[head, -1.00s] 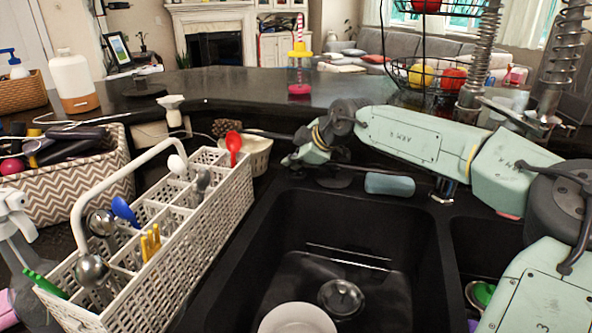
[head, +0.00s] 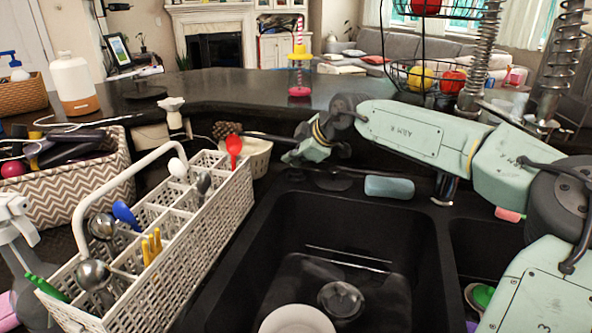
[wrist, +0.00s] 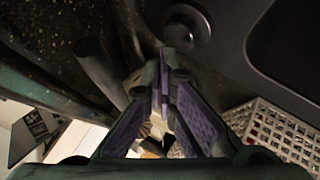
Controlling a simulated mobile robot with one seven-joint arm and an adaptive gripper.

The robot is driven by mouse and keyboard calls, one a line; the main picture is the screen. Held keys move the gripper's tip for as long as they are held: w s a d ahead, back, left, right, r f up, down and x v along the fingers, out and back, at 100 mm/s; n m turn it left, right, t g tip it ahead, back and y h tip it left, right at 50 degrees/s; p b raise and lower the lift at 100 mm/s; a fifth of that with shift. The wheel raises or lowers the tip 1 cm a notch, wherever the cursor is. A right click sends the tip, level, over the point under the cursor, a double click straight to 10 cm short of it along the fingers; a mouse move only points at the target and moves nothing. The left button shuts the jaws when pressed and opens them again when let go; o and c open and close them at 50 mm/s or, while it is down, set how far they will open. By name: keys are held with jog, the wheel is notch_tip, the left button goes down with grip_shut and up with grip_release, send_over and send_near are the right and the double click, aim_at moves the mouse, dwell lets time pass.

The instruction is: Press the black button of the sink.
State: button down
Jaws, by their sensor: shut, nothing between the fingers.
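The black button (wrist: 188,27) shows in the wrist view as a dark round knob on the black sink top, above and a little right of my fingertips. In the head view a dark round piece (head: 333,181) lies on the sink's back ledge below my gripper; I cannot tell if it is the same button. My gripper (head: 290,157) hangs over the back ledge at the end of the pale green arm. In the wrist view my gripper's purple-padded fingers (wrist: 163,85) meet at the tips with nothing between them. They appear apart from the button.
The black sink basin (head: 340,235) holds a white bowl (head: 297,319). A white cutlery basket (head: 170,235) stands left of it. A grey-blue sponge (head: 389,186) lies on the back ledge, right of my gripper. A dark counter (head: 240,90) runs behind.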

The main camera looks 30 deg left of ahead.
aim_at(294, 172)
jog(key=shift+r+p, duration=1.2)
jog(key=shift+r, duration=1.35)
jog(key=shift+f, duration=0.1)
